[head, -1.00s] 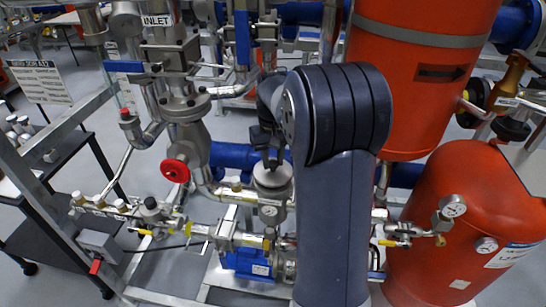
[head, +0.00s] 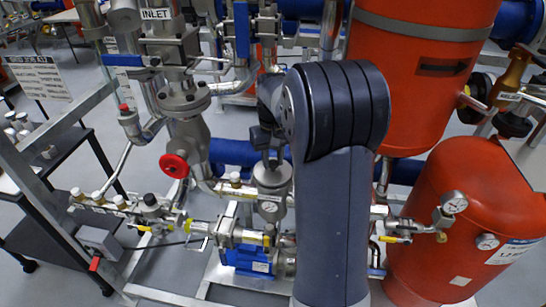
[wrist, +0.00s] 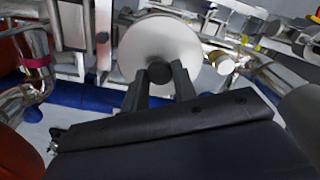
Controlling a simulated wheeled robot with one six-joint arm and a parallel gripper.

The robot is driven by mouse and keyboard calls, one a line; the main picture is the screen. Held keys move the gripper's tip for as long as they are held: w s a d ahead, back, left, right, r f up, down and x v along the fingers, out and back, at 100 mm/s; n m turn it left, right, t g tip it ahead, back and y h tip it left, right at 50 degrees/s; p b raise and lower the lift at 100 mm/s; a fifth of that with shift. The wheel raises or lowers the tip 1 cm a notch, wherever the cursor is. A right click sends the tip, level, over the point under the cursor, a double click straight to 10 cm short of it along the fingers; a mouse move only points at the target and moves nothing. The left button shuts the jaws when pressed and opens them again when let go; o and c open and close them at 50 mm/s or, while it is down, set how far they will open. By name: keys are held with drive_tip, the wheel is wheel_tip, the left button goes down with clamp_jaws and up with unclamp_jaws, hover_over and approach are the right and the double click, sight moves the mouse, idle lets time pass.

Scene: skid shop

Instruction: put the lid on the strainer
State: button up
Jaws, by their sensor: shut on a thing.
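The lid (wrist: 160,42) is a round, pale metal disc with a dark knob at its middle. My gripper (wrist: 159,75) is shut on that knob in the wrist view. In the head view my gripper (head: 272,158) points down over the strainer (head: 271,205), a steel cylindrical body in the pipework. The lid shows there as a disc (head: 272,176) at the top of the strainer. I cannot tell whether it rests on the rim or hangs just above it. The lid hides the strainer's mouth in the wrist view.
A red handwheel (head: 174,165) and steel pipes stand left of the strainer. A blue pump (head: 247,260) sits below. Large orange tanks (head: 450,225) stand to the right. A dark bench (head: 45,190) is at the far left. My own arm hides part of the middle.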

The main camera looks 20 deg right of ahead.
drive_tip(key=shift+f, duration=0.15)
drive_tip(key=shift+f, duration=0.3)
idle(0.3)
drive_tip(key=o, duration=0.8)
drive_tip(key=shift+o, duration=0.7)
drive_tip(key=shift+o, duration=1.2)
drive_tip(key=shift+r, duration=0.1)
